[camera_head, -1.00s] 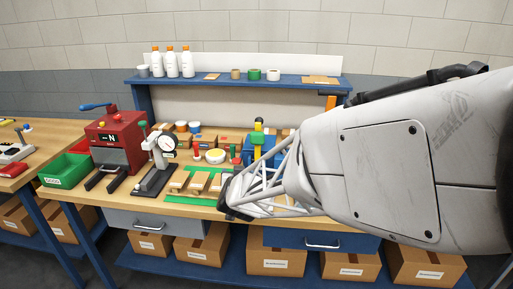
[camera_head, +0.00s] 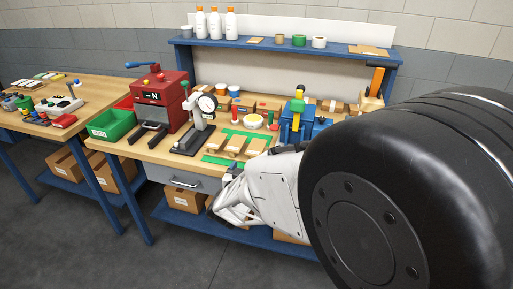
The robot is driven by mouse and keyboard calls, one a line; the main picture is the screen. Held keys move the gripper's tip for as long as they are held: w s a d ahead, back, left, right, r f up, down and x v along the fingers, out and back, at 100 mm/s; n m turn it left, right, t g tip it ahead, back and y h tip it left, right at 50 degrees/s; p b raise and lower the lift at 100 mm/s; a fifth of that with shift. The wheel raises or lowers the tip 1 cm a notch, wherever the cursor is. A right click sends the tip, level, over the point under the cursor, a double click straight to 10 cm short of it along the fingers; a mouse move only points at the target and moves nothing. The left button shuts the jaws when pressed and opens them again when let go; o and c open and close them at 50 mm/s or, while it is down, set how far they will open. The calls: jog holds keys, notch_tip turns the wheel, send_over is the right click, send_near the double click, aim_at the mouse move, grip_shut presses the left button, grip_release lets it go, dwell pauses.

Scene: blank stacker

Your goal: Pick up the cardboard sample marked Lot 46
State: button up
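Several small tan pieces lie in a row on the green mat (camera_head: 217,160) on the workbench; one tan piece (camera_head: 235,145) is near the middle of the row. No lot marking is readable, so I cannot tell which is Lot 46. My gripper (camera_head: 232,172) is at the bench's front edge, in front of the row, at the end of my white arm. It is small and partly hidden by the arm; its fingers cannot be made out.
A red machine (camera_head: 160,95), a dial gauge stand (camera_head: 200,120) and a green bin (camera_head: 112,124) stand left of the mat. A blue vise (camera_head: 297,118) stands right. A second table (camera_head: 50,120) is at far left. Cartons sit below. Grey floor is open at front left.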

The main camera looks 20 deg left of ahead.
aim_at(252, 155)
jog(key=shift+w, duration=0.1)
jog(key=shift+w, duration=1.2)
jog(key=shift+w, duration=0.1)
jog(key=shift+w, duration=2.5)
jog(key=c, duration=0.7)
jog(key=shift+o, duration=0.2)
jog(key=shift+r, duration=0.2)
